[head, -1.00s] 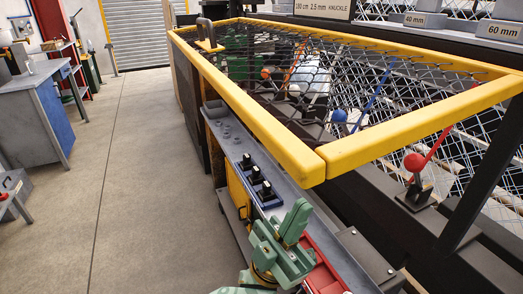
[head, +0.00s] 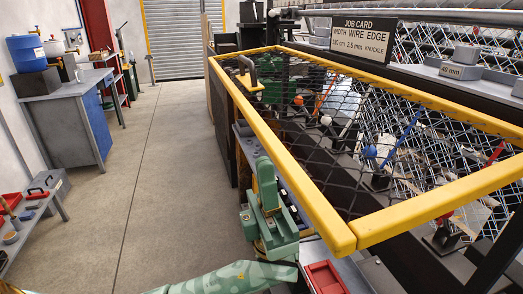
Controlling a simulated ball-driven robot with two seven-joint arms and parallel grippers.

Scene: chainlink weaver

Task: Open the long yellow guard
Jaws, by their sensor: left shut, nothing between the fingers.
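The long yellow guard (head: 290,170) is a yellow frame filled with dark chainlink mesh. It lies roughly level over the machine's levers, with its near corner towards me. A dark handle (head: 247,70) stands on its far left rail. My left gripper (head: 263,172) is green and points up beside the guard's left rail, nearer me than the handle. It is shut and empty, and I cannot tell whether it touches the rail. My right gripper is not in view.
Levers with red, blue (head: 370,152), white and orange knobs show through and beside the mesh. A red tray (head: 326,278) is below the near corner. A job card sign (head: 364,38) stands behind. A workbench (head: 62,92) is at left; the aisle floor (head: 150,150) is clear.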

